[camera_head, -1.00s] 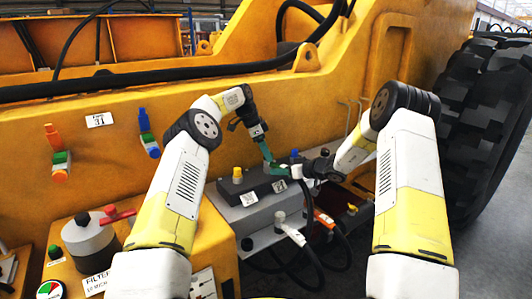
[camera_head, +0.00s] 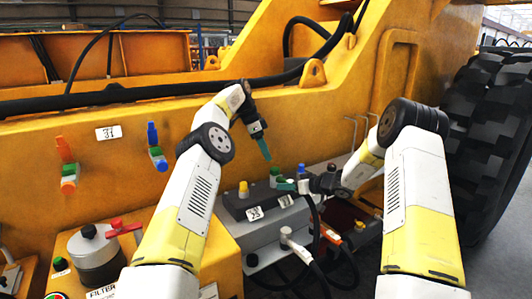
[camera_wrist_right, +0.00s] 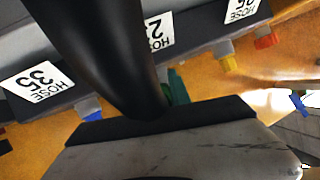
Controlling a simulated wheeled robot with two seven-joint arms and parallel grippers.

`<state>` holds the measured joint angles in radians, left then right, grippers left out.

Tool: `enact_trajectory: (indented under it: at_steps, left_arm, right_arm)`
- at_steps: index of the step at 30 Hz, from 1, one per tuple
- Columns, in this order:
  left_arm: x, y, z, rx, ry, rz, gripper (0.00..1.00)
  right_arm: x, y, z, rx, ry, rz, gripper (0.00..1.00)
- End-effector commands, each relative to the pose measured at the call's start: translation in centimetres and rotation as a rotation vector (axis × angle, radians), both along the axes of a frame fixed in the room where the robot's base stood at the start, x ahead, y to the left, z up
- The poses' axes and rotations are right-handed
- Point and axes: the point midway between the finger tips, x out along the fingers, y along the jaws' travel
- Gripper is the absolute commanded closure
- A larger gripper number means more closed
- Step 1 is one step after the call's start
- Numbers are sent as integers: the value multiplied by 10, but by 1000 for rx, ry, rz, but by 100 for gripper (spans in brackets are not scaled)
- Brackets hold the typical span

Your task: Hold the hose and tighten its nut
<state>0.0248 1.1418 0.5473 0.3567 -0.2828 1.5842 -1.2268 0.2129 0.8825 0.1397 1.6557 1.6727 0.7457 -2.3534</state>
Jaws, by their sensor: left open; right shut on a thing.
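The black hose (camera_wrist_right: 105,45) fills the upper left of the right wrist view and runs down to my gripper. In the head view the hose (camera_head: 315,215) hangs below my right gripper (camera_head: 298,186), which is shut on it above the dark manifold block (camera_head: 240,207). A green fitting (camera_head: 276,174) stands at the block, close to the right gripper's tip; green also shows beside the hose (camera_wrist_right: 178,88) in the wrist view. I cannot make out the nut or whether the hose is seated. My left gripper (camera_head: 264,148) is open and empty, above the block and apart from it.
A yellow fitting (camera_head: 243,188) and a blue one (camera_head: 301,170) also stand along the block. A white-ended hose (camera_head: 288,236) is plugged in at the front. A filter canister (camera_head: 93,257) with a red handle is at the lower left. The orange frame wall rises behind.

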Motion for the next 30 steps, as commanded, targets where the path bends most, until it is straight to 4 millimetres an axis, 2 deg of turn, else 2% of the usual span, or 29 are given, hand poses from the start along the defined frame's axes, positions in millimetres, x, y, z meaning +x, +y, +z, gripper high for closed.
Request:
enact_trajectory:
  at_steps: [2,3,6,17,30]
  left_arm:
    - [0,0,0,0,0,0,43]
    - [0,0,0,0,0,0,43]
    - [0,0,0,0,0,0,43]
    - [0,0,0,0,0,0,43]
    - [0,0,0,0,0,0,43]
  right_arm:
    - [0,0,0,0,0,0,100]
    - [0,0,0,0,0,0,68]
    - [0,0,0,0,0,0,51]
    - [-3,-7,3,-2,0,-3,51]
    - [-52,-68,36,1,-2,-2,51]
